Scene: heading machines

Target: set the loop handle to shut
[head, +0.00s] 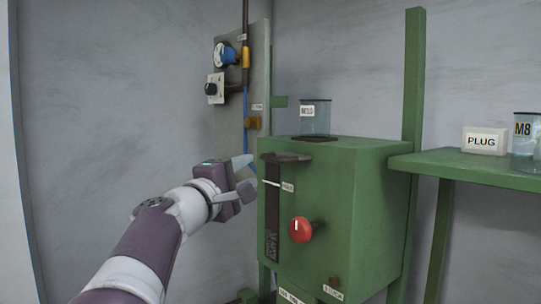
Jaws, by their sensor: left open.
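A grey upright panel (229,132) on the back wall carries several controls, and their small labels are too small to read. A small orange-brown handle (252,122) sits low on its right side under a label, beside a blue line. Which control is the loop handle I cannot tell for sure; this one is a candidate. My left gripper (248,174) is open and empty, below this handle and apart from it in the picture, close to the left front edge of the green machine. My right gripper is not in view.
The green machine (340,215) has a red knob (301,230), a dark plate (286,157) and a glass jar (315,117) on top. Higher on the panel are a blue-and-white valve (227,54) and a black knob (211,89). A green shelf (480,172) stands right. Free room lies left.

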